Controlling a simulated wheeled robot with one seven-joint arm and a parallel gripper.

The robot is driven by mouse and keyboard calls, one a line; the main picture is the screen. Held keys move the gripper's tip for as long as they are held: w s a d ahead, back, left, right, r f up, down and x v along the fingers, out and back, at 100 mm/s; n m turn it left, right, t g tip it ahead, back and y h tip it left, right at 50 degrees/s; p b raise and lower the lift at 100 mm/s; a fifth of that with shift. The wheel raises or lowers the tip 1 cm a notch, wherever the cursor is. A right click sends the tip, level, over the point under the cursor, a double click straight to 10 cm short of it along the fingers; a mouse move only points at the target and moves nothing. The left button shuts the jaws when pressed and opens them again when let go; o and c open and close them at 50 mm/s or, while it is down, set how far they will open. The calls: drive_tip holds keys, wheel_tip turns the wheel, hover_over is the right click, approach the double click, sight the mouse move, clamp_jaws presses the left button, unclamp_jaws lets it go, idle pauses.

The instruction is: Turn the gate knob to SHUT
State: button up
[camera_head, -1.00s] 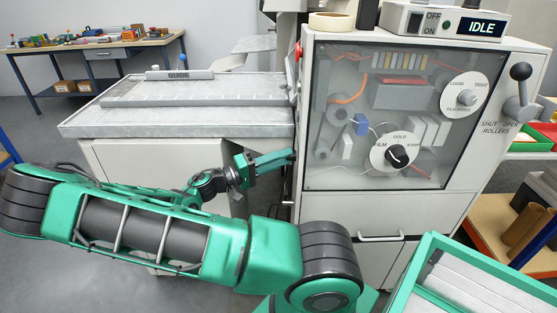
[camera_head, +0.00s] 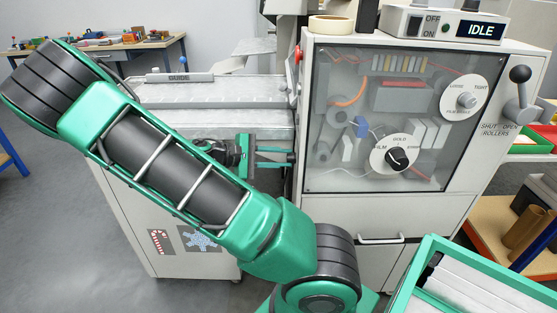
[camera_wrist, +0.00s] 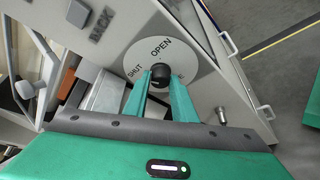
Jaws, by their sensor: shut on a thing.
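The gate knob (camera_wrist: 160,70) is a round black knob on a white dial plate (camera_wrist: 148,52), seen in the wrist view. The plate reads OPEN above the knob and SHUT to its left, as pictured. My gripper (camera_wrist: 161,82) is shut on the knob, with one green finger on each side of it. I cannot tell exactly where the knob's pointer stands. In the head view my gripper (camera_head: 284,157) reaches the left side of the machine cabinet (camera_head: 345,215), and the gate knob is hidden there.
The feed table (camera_head: 215,92) lies just behind and left of my gripper. On the cabinet's front are a FILM/GOLD knob (camera_head: 398,157), a LOOSE/TIGHT knob (camera_head: 467,99) and a roller lever (camera_head: 521,85). A green-rimmed crate (camera_head: 440,245) stands at lower right.

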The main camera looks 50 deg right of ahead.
drive_tip(key=shift+w+n+g+y, duration=0.15)
drive_tip(key=shift+n+g+y, duration=0.25)
drive_tip(key=shift+n+y, duration=0.8)
drive_tip(key=shift+n, duration=0.3)
drive_tip(key=o, duration=1)
drive_tip(key=shift+d, duration=0.1)
drive_tip(key=shift+o, duration=0.2)
drive_tip(key=shift+r, duration=0.1)
drive_tip(key=v, duration=1)
drive_tip(key=shift+w+a, duration=0.25)
drive_tip(key=shift+a, duration=0.15)
